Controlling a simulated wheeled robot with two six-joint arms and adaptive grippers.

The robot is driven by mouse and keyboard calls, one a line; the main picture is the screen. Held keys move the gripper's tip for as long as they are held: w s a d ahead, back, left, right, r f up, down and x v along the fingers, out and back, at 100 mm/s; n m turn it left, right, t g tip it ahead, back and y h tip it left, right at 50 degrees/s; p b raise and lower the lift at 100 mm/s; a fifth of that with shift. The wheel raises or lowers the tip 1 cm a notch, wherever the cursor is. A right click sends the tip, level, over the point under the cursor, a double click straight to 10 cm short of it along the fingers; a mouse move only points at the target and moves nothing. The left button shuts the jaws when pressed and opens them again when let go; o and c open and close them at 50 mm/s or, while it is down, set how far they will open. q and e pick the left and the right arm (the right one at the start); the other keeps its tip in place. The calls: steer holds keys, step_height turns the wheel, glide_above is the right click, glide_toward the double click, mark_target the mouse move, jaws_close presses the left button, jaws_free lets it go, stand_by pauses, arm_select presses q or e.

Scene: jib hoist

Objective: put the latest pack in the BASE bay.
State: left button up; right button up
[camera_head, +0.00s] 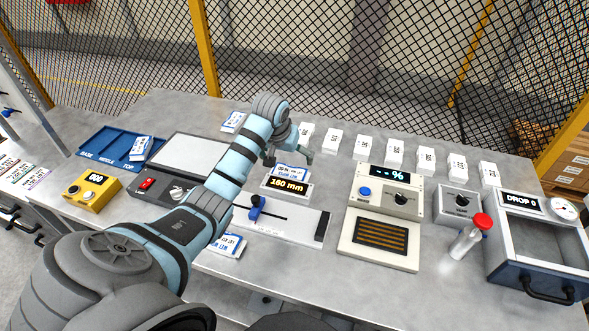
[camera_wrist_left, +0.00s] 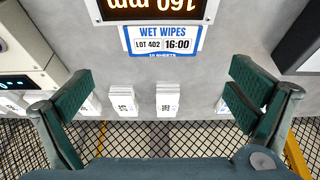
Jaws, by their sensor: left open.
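The blue tray (camera_head: 118,135) at the left has bays marked BASE, a middle one, and TOP. One pack (camera_head: 141,148) lies in the TOP bay; the BASE bay looks empty. My left gripper (camera_head: 288,156) is open and empty, just behind and above a wet wipes pack (camera_head: 291,171) behind the mm display. In the left wrist view this pack (camera_wrist_left: 163,42) reads LOT 402, 16:00, ahead of the open fingers (camera_wrist_left: 160,95). Another pack (camera_head: 233,122) lies at the back, and one (camera_head: 225,244) lies near the front, partly hidden by my arm. Their times are too small to read. My right gripper is not visible.
The display (camera_head: 286,187) stands close to the pack, behind a slide gauge (camera_head: 290,222). Several small white blocks (camera_head: 364,145) line the back near the mesh fence. A scale panel (camera_head: 386,190), a red-capped bottle (camera_head: 466,240) and a drop chamber (camera_head: 537,236) occupy the right.

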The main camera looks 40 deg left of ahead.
mark_target(289, 172)
arm_select(q)
steer(key=f, duration=0.3)
steer(key=shift+a, duration=0.3)
steer(key=x, duration=0.3)
steer(key=b+x, duration=0.1)
steer(key=x, duration=0.3)
steer(key=shift+w+r+b, duration=0.1)
steer(key=shift+w+b, duration=0.15)
steer(key=shift+b, duration=0.05)
steer(key=shift+s+r, duration=0.2)
steer(key=shift+c, duration=0.4)
steer(key=c, duration=1)
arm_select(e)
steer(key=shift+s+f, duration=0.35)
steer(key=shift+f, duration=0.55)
